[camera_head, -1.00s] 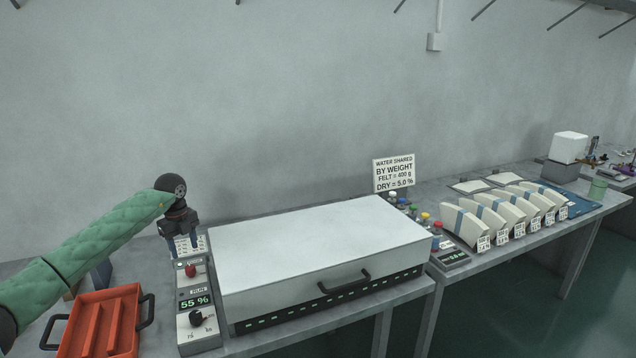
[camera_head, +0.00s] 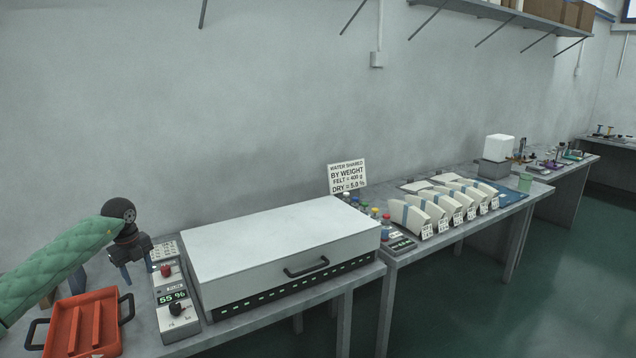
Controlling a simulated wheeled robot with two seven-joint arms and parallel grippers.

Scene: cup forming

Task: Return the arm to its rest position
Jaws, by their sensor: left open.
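My left arm, in a green quilted sleeve, comes in from the left edge. Its gripper (camera_head: 133,270) points down, open and empty, above the bench beside the control box (camera_head: 174,305). The control box has a red button, a display reading 55 % and a black knob. The gripper is to the left of the box and behind the orange tray (camera_head: 75,325). My right gripper is not in view.
A large white lidded box (camera_head: 275,240) with a black handle stands right of the control box. Beyond it are a sign (camera_head: 347,176), small coloured-cap bottles (camera_head: 374,213) and several tagged white pieces (camera_head: 408,217). Green floor (camera_head: 480,310) is open at right.

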